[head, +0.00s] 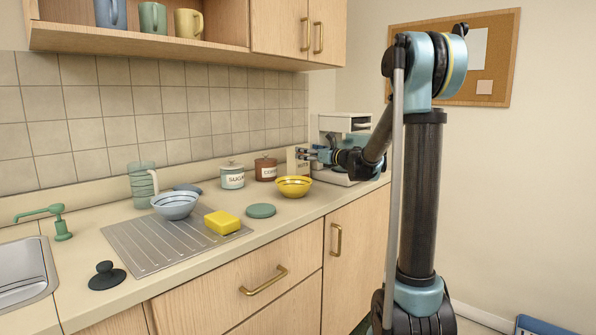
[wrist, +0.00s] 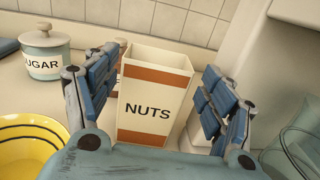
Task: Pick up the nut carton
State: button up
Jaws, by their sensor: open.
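The nut carton (wrist: 150,105) is a cream box with brown bands and the word NUTS, upright on the counter with an open top in the wrist view. My gripper (wrist: 158,95) is open, with one finger on each side of the carton and a visible gap on both sides. In the head view the carton (head: 297,160) shows only in part behind my gripper (head: 307,155), beside the canisters. I cannot see the carton's lower back from here.
A yellow bowl (head: 293,186) stands just in front, left of the carton in the wrist view. A sugar canister (head: 232,176) and a brown canister (head: 266,169) stand to the left. A white machine (head: 345,135) stands to the right. A glass vessel (wrist: 295,150) is at lower right.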

jog(key=x, duration=0.6)
jog(key=shift+r, duration=0.1)
jog(key=shift+c, duration=0.6)
jog(key=c, duration=1.1)
jog(key=shift+c, duration=0.2)
jog(key=shift+r, duration=0.1)
